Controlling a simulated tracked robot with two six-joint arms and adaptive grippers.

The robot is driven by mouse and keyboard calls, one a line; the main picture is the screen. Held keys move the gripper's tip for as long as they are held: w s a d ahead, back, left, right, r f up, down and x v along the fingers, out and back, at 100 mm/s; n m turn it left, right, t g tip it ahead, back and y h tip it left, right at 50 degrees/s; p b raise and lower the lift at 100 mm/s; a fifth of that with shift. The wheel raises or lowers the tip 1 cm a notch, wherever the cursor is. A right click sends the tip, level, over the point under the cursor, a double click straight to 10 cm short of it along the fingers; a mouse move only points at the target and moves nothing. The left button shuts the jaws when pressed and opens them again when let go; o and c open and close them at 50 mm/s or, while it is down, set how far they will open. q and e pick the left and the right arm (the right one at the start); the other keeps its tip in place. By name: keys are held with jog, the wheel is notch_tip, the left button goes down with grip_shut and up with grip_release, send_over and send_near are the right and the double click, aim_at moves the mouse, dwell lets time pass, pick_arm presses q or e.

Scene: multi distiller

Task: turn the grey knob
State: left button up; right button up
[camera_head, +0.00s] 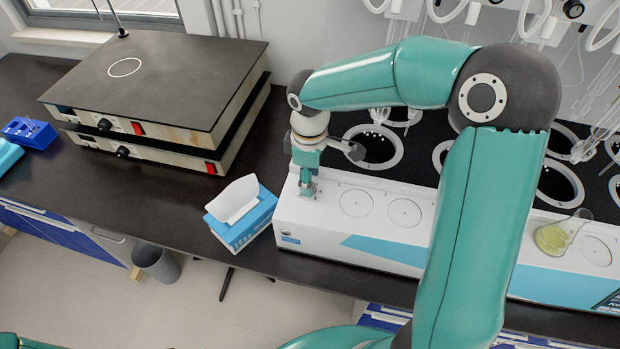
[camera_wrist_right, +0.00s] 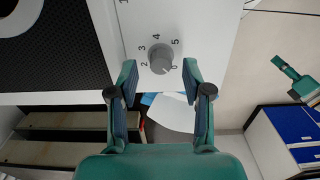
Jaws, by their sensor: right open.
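The grey knob (camera_wrist_right: 160,59) sits on the white front part of the distiller, with the printed numbers 0 and 2 to 5 around it in the right wrist view. My right gripper (camera_wrist_right: 159,74) is open, with one finger on each side of the knob's lower edge. Whether the fingers touch the knob I cannot tell. In the head view my right gripper (camera_head: 308,187) points down at the left end of the white distiller (camera_head: 330,235) and hides the knob. A small teal part at the right of the right wrist view looks like my left gripper (camera_wrist_right: 303,87); its jaws are unclear.
A blue and white tissue box (camera_head: 240,222) stands just left of the distiller. Two stacked hot plates (camera_head: 160,85) stand farther left. A flask with yellow liquid (camera_head: 556,236) stands on the distiller's right part. Glassware hangs behind. Dark bench (camera_head: 110,185) is clear in front of the hot plates.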

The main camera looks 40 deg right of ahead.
jog(key=shift+f, duration=0.85)
grip_shut()
